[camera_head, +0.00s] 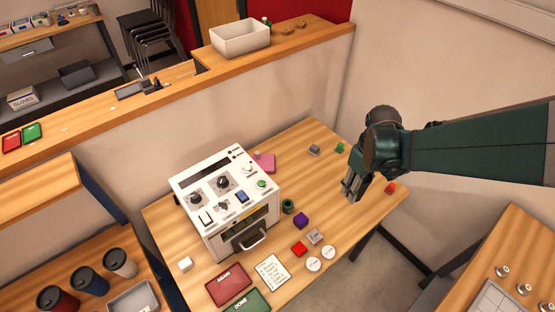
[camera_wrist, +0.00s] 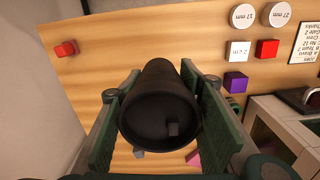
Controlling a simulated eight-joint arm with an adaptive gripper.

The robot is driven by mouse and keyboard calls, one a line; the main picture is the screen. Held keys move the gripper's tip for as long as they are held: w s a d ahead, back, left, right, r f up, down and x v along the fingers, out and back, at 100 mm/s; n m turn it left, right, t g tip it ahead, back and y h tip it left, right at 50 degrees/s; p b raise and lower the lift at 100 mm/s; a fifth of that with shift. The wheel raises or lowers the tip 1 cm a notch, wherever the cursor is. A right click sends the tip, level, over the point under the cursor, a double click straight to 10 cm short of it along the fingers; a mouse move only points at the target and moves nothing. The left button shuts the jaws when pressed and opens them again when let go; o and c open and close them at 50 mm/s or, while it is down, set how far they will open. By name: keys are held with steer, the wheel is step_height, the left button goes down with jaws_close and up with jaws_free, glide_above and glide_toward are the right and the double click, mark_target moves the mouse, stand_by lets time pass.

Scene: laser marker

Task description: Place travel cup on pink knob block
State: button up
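My gripper (camera_head: 350,188) is above the right part of the table. In the wrist view, a black travel cup (camera_wrist: 160,118) sits between my gripper's two green finger pads (camera_wrist: 160,105), its lid with a small tab facing the camera and its body narrowing towards the table. The pads appear to press on the cup's sides. In the head view I cannot clearly separate the cup from the dark wrist. A pink block (camera_head: 266,162) lies behind the machine's right side; a pink corner (camera_wrist: 194,158) shows beyond the cup in the wrist view. Its knob is not clearly visible.
A white marking machine (camera_head: 222,200) stands left of the pink block. A grey block (camera_head: 314,149), green block (camera_head: 340,147), purple block (camera_head: 301,220) and red block (camera_head: 391,188) are on the table (camera_head: 330,180). The table's middle right is mostly clear.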

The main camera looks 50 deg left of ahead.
steer(key=s+a+r, duration=0.1)
steer(key=s+a, duration=0.2)
steer(key=a, duration=1.5)
steer(key=r+n, duration=0.1)
glide_above(267, 167)
steer(key=shift+w+r+p, duration=0.1)
steer(key=shift+r+p, duration=0.1)
steer(key=shift+p, duration=0.25)
steer(key=shift+f, duration=0.1)
steer(key=shift+f, duration=3)
steer(key=shift+f+b, duration=0.3)
steer(key=shift+f, duration=1.6)
steer(key=shift+f, duration=0.15)
steer(key=o, duration=0.7)
steer(key=shift+c, duration=0.2)
